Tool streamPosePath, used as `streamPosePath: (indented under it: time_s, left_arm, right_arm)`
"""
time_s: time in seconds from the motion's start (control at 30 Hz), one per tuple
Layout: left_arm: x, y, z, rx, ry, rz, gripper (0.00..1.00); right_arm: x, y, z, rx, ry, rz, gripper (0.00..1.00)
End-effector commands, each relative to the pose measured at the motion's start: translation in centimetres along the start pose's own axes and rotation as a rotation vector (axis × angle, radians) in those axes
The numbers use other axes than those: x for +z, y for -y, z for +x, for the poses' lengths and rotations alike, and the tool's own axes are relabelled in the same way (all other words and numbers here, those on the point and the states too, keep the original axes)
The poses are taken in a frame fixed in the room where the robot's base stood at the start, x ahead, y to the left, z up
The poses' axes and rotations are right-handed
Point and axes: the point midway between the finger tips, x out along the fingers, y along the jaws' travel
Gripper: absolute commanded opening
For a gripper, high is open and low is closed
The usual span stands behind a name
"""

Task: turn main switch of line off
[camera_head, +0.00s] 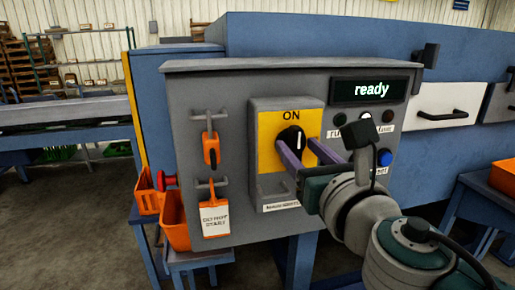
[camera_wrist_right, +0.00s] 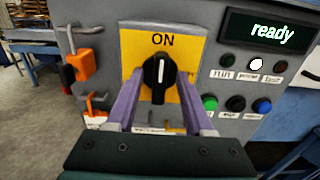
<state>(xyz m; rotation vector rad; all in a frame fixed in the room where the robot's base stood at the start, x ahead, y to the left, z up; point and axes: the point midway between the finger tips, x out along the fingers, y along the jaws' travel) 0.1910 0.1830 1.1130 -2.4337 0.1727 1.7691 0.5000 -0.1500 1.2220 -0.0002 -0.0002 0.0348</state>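The main switch is a black rotary knob (camera_head: 291,140) on a yellow plate (camera_head: 268,150) marked ON, on the grey control panel. Its white line stands upright, toward the ON label, in the right wrist view (camera_wrist_right: 158,80). My right gripper (camera_head: 295,155) reaches in from the right. Its two purple fingers are spread apart, one on each side of the knob in the right wrist view (camera_wrist_right: 153,88). I cannot tell whether they touch it. My left gripper is not in view.
A display (camera_head: 371,90) reads "ready". Lamps and buttons, including a blue button (camera_head: 384,158), sit right of the switch. An orange padlock (camera_head: 211,152) and a tag (camera_head: 215,219) hang at left. Orange bins (camera_head: 175,222) stand below left.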

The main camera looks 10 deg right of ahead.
Motion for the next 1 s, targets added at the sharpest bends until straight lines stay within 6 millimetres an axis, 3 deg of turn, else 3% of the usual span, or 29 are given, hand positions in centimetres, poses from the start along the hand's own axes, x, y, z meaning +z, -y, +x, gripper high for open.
streamPosePath:
  time_s: [0.03, 0.47, 1.0]
  left_arm:
    - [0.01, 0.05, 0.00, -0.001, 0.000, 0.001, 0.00]
    - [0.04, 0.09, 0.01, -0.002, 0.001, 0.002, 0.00]
    - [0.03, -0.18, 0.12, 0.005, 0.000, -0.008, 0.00]
  right_arm:
    - [-0.01, 0.01, -0.01, 0.000, 0.000, 0.000, 0.47]
    - [-0.02, 0.02, -0.04, -0.001, 0.000, 0.000, 0.00]
    - [-0.06, 0.03, -0.05, -0.001, 0.000, 0.024, 0.00]
